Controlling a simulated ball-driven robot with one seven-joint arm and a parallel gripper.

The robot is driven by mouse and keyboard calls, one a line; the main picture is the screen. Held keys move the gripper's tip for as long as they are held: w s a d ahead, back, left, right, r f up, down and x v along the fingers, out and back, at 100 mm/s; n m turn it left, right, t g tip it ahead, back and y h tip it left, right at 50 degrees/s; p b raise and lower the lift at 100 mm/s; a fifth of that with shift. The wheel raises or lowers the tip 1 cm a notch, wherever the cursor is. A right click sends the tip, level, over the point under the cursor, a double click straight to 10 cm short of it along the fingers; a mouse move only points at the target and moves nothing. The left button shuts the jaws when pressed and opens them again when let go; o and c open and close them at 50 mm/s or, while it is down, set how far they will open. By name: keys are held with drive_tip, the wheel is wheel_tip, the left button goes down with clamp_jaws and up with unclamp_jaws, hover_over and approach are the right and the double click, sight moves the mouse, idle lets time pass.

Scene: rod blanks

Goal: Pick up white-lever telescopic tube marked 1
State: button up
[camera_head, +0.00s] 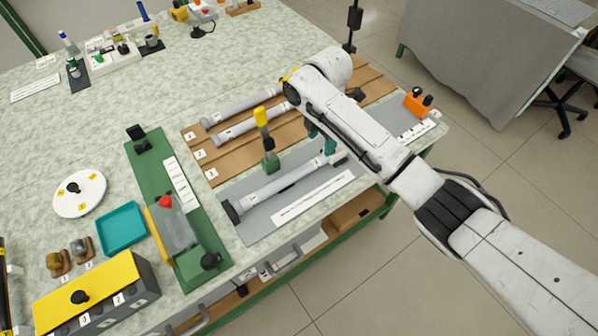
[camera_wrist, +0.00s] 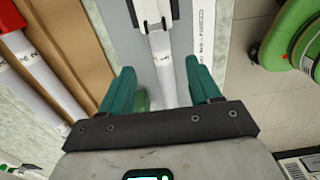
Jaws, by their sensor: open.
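A white-grey telescopic tube (camera_head: 280,183) lies on a grey mat (camera_head: 262,228) near the table's front edge. Two similar tubes lie on the wooden board behind it, an upper one (camera_head: 240,107) and a lower one (camera_head: 252,128). The board's left edge carries small number labels; the top one is hard to read. My gripper (camera_head: 320,139) is above the right part of the mat tube. In the wrist view my gripper (camera_wrist: 162,92) is open, with the mat tube (camera_wrist: 163,60) running between its teal fingers. A black clamp with white parts (camera_wrist: 150,12) shows ahead. I cannot tell contact.
A green post with a yellow top (camera_head: 261,118) stands between board and mat. A green fixture (camera_head: 150,160) lies left of them. An orange block (camera_head: 418,102) sits at the right corner. In the wrist view, a red-collared tube (camera_wrist: 14,42) lies left.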

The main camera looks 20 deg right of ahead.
sight(318, 159)
drive_tip(key=f, duration=0.8)
drive_tip(key=shift+s+a+f+p, duration=0.15)
drive_tip(key=shift+a+f+p, duration=0.1)
drive_tip(key=shift+a+p, duration=0.05)
drive_tip(key=c, duration=0.9)
